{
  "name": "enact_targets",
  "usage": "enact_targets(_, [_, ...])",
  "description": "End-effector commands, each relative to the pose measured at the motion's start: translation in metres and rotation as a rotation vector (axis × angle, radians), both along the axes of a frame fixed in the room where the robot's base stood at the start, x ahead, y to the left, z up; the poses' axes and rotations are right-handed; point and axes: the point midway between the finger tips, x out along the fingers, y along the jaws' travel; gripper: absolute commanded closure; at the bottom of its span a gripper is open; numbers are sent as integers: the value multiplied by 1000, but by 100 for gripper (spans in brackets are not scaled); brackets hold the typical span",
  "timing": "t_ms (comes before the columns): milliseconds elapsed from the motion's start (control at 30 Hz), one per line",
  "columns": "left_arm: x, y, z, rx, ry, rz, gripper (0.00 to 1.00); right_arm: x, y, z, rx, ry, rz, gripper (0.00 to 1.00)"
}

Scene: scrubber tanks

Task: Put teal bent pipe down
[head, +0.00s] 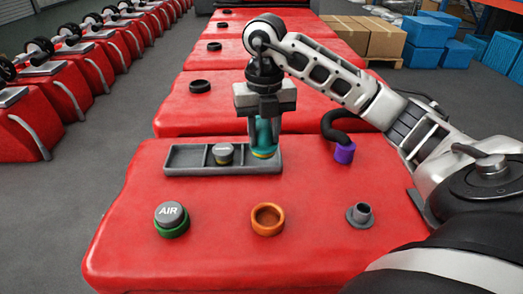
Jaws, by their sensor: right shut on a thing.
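My right gripper (264,122) points down over the right end of the grey tray (180,156). It is shut on the teal bent pipe (265,136), which hangs upright between the fingers. The pipe's lower end, with a yellowish rim, is at the tray's right compartment; I cannot tell whether it touches the tray floor. A grey-topped cap (223,150) sits in the tray's middle compartment. The left compartment looks empty. My left gripper is not in view.
On the red tank (215,250) are a grey AIR cap on a green ring (171,217), an open orange ring (267,219) and a grey flanged port (359,214). A black hose with a purple end (344,152) stands at right. More red tanks extend behind.

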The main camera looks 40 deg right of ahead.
Motion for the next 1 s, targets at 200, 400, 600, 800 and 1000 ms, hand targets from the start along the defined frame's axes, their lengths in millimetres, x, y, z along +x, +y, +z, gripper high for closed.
enact_targets(200, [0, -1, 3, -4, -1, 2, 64, 42, -34, -24, 3, 4, -2, 100])
enact_targets(400, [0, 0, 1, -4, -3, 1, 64, 64, -52, -62, 2, 2, 2, 100])
enact_targets(600, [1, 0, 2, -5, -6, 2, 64, 73, -60, -76, 1, 0, 4, 100])
enact_targets(800, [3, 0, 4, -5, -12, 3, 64, 76, -63, -97, 1, 4, 6, 100])
enact_targets(1000, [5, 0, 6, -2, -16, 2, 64, 77, -64, -113, -1, -1, 4, 100])
